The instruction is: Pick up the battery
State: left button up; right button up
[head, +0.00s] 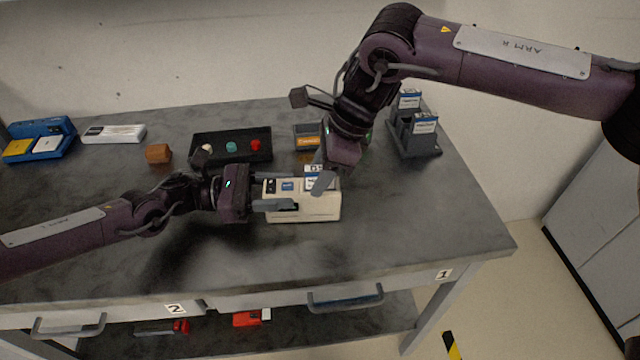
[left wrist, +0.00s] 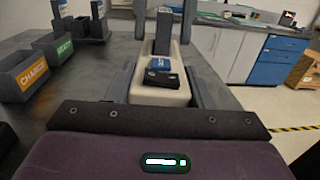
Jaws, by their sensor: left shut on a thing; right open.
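A cream device (head: 303,213) stands on the grey bench, with blue-labelled and dark parts on its top. My left gripper (head: 277,205) is shut on its body from the left; in the left wrist view the device (left wrist: 160,95) sits between the two fingers. A blue-and-white battery (head: 313,183) appears to sit in the device's top, partly hidden by my right gripper. My right gripper (head: 324,180) is open and points down over it; whether its fingers touch the battery I cannot tell. Two more blue-and-white batteries (head: 424,123) stand in a grey holder (head: 419,147).
A black tray (head: 232,160) with small coloured pieces and an orange-labelled grey bin (head: 307,131) stand behind the device. A brown block (head: 158,153), a white box (head: 113,134) and a blue case (head: 38,140) lie to the left. The bench's front right is clear.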

grip_shut()
dwell(0.4)
jog(key=shift+r, duration=0.55)
notch_tip(320, 180, up, 6)
jog(key=shift+f, duration=0.15)
jog(key=d, duration=1.8)
jog(key=shift+s, duration=0.2)
pick_arm(q)
jog(key=o, duration=1.3)
jog(key=shift+a, duration=0.1)
